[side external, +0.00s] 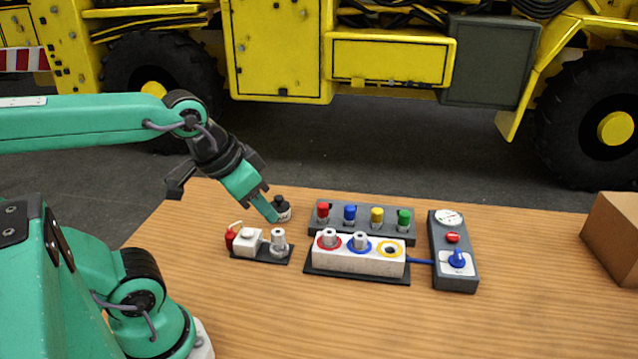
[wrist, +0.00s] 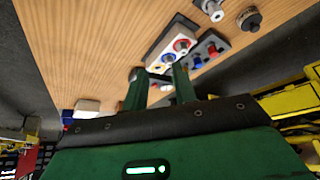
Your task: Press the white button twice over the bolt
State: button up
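A small dark plate at the left of the table carries a white block (side external: 248,241), which seems to be the white button, with a red part (side external: 230,238) on its left. A silver bolt (side external: 279,240) stands upright on the same plate, right of the white block; a silver upright piece, seemingly this bolt, shows in the wrist view (wrist: 211,8). My gripper (side external: 274,217) points down to the right, behind and above the plate, close beside a black-capped round piece (side external: 282,208); contact cannot be told. In the wrist view its two green fingers (wrist: 160,88) are apart with nothing seen held.
A white block with red, blue and yellow rings (side external: 360,263) stands right of the plate. Behind it is a grey rack of coloured plugs (side external: 360,228). A gauge panel (side external: 453,275) and a cardboard box (side external: 616,237) are farther right. The table front is clear.

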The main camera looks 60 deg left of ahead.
grip_shut()
dwell(1.4)
